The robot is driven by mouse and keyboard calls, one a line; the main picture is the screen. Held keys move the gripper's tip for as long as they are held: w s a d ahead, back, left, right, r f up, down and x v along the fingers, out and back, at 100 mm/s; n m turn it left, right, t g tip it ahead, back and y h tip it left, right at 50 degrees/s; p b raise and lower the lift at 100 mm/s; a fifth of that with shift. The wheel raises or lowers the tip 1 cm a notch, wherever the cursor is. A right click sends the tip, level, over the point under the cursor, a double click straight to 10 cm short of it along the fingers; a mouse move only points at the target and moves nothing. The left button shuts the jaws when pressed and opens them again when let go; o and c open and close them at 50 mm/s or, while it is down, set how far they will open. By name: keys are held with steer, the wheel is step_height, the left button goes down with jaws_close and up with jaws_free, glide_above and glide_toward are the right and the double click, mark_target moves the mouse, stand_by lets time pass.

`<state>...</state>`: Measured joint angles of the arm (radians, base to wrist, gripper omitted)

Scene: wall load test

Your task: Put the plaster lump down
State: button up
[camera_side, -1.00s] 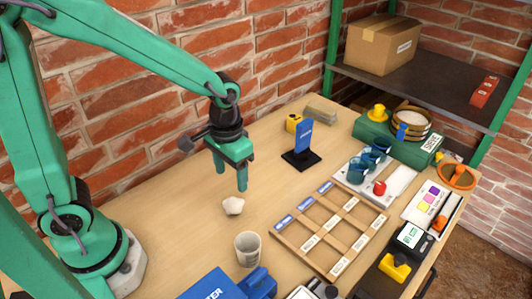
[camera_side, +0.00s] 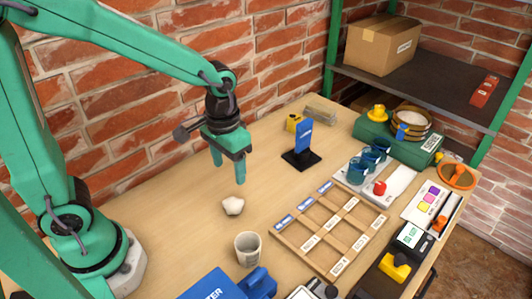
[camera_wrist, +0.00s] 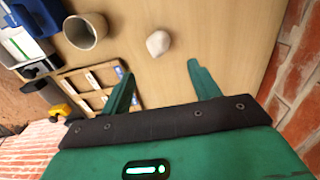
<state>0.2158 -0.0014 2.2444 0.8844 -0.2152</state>
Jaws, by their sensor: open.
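The plaster lump (camera_side: 233,205) is a small white, rounded piece resting on the wooden table. My gripper (camera_side: 228,170) is above the table, up and behind the lump in the side view, with its fingers apart and nothing between them. In the wrist view the lump (camera_wrist: 158,43) lies beyond the open fingertips (camera_wrist: 160,70), clear of both.
A beaker (camera_side: 248,249) stands close in front of the lump. A sectioned wooden tray (camera_side: 283,238) lies to its right. A blue box (camera_side: 213,286) is at the front edge, and a blue card on a black stand (camera_side: 302,145) stands behind. Table around the lump is bare.

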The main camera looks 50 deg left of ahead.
steer(key=s+a+r+t, duration=0.5)
steer(key=s+r, duration=0.3)
steer(key=r, duration=0.3)
steer(key=shift+s+a, duration=0.2)
steer(key=shift+a, duration=0.7)
